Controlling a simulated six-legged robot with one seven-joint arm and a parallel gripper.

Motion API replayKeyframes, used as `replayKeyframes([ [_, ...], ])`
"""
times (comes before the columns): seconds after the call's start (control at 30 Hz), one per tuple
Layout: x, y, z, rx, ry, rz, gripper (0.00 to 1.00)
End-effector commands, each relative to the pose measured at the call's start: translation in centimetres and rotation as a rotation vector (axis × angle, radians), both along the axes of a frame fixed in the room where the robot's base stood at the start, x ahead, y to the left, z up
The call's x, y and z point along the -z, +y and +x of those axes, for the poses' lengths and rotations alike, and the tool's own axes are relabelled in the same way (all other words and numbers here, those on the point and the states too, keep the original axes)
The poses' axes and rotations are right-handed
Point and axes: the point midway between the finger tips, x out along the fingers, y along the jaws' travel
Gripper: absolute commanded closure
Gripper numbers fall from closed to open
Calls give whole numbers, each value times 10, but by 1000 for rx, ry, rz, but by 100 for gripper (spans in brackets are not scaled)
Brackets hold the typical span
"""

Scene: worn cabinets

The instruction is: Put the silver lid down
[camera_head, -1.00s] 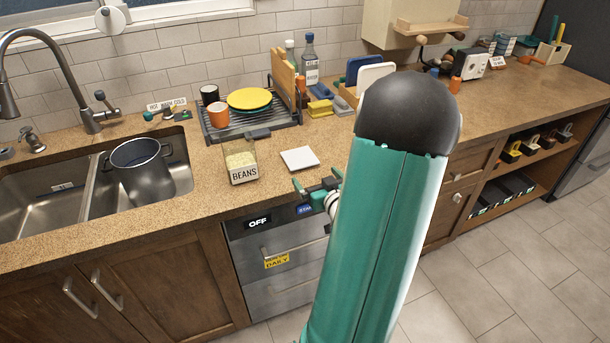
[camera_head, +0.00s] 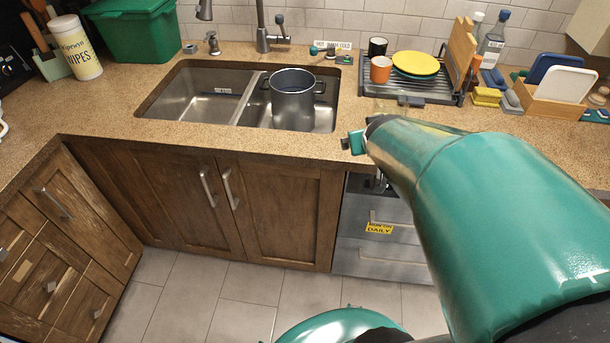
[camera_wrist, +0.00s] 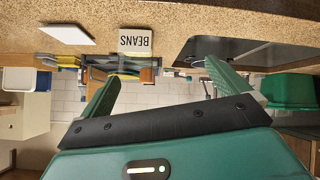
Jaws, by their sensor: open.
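I cannot make out a silver lid in either current view. My gripper (camera_wrist: 162,75) is open, with its two green fingers spread wide and nothing between them. In the head view my arm hides most of it; a small green part of the gripper (camera_head: 355,143) shows at the counter's front edge, right of the sink. The wrist picture is upside down. A dark pot (camera_head: 293,98) without a lid stands in the right sink basin.
The double sink (camera_head: 205,95) is left of my arm. A dish rack (camera_head: 425,88) with yellow plate and cups stands behind it. A white square board (camera_wrist: 65,33) lies near the jar. Bare counter (camera_head: 330,150) runs along the front edge. A green bin (camera_head: 135,30) is back left.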

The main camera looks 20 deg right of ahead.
Motion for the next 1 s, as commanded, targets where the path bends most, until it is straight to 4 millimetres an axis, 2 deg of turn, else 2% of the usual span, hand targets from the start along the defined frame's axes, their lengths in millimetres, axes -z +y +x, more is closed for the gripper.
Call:
replayKeyframes([
  [0.03,-11,28,-5,-30,21,19,0],
  [0.2,-31,111,-45,-126,136,124,0],
  [0.3,-38,153,-75,-196,208,187,0],
  [0.4,-42,180,-101,-255,268,233,0],
  [0.57,-43,196,-120,-295,312,263,0],
  [1.0,-43,195,-120,-293,315,263,0],
])
